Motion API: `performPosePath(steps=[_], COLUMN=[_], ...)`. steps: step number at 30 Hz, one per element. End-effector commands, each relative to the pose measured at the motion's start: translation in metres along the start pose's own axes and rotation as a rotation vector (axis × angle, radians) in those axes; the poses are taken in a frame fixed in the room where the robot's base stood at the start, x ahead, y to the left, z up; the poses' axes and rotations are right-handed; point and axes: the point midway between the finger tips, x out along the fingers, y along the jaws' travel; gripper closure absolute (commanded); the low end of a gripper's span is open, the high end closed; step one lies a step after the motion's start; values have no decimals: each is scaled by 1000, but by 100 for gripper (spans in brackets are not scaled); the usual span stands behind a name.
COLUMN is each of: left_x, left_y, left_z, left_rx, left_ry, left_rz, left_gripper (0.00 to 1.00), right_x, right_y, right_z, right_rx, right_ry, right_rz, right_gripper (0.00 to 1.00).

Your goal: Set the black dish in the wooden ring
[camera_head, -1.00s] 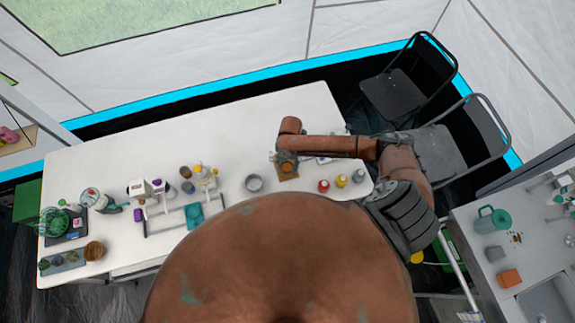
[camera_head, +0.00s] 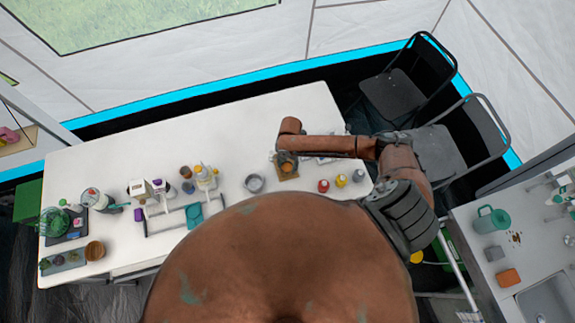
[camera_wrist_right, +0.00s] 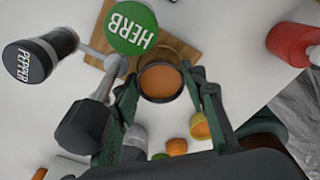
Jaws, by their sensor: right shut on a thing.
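My right gripper (camera_wrist_right: 163,84) is shut on the black dish (camera_wrist_right: 145,94), a small round dish with a dark rim and an orange-brown inside. In the right wrist view the dish sits between the two green fingers. A flat tan wooden piece (camera_wrist_right: 180,50) lies just beyond and partly under the dish. It may be the wooden ring, but its opening is hidden; it also shows in the head view (camera_head: 288,176). I cannot tell whether the dish touches it. In the head view my right gripper (camera_head: 286,162) is over this wooden piece. My left gripper is not in view.
A green-lidded herb jar (camera_wrist_right: 131,27) and a black pepper jar (camera_wrist_right: 38,58) stand close by the right gripper. The table's back half (camera_head: 215,130) is clear.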

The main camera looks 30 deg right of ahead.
Motion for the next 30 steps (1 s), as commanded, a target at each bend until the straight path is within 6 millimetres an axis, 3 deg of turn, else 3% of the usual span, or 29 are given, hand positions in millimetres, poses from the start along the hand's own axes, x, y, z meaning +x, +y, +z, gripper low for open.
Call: performPosePath(steps=[23, 24, 27, 30], left_x=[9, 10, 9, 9], left_y=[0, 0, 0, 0], left_z=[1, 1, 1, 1], left_rx=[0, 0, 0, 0], left_ry=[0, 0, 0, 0], left_rz=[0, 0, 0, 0], left_gripper=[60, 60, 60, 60], right_x=[15, 15, 15, 15], right_y=[0, 0, 0, 0], right_z=[1, 1, 1, 1], right_rx=[-1, -1, 0, 0], right_ry=[0, 0, 0, 0], right_rz=[1, 1, 1, 0], right_gripper=[75, 60, 54, 54])
